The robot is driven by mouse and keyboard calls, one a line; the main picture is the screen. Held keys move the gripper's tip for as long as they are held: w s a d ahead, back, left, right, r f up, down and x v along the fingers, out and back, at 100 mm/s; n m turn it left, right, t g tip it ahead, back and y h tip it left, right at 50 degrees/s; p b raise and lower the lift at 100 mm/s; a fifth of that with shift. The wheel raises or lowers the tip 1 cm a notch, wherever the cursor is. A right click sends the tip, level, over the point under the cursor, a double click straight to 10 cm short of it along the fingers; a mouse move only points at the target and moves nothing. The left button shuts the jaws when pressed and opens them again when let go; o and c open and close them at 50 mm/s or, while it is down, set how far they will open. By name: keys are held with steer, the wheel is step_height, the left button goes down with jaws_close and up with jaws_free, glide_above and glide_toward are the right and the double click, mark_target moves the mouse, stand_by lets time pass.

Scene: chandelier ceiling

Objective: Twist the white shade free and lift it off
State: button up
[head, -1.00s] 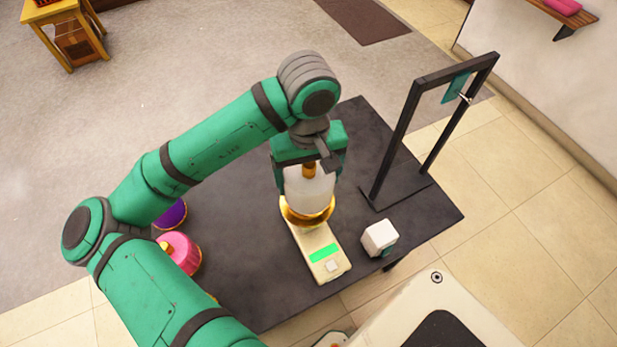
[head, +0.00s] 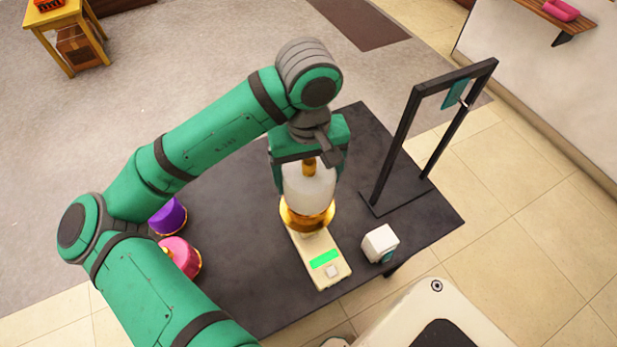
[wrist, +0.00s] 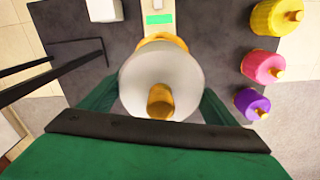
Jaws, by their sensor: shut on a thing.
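The white shade (head: 309,188) has a gold knob on top and sits upright over a gold base ring (head: 307,214) at the end of a cream device with a green display (head: 324,259). My gripper (head: 309,172) comes down from above and is shut on the shade. In the wrist view the shade (wrist: 160,75) lies between my two green fingers, one on each side, with its gold knob (wrist: 160,101) towards me. I cannot tell whether the shade is apart from the ring; the contact between them is hard to make out.
Purple (head: 167,216) and pink (head: 181,257) shades stand at the table's left; a yellow one (wrist: 276,17) shows in the wrist view. A white cube (head: 380,243) and a black upright frame (head: 403,140) stand at the right. The dark table (head: 240,240) is clear between.

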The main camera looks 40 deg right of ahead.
mark_target(310, 164)
steer(key=shift+r, duration=2.45)
steer(key=shift+s+d, duration=0.1)
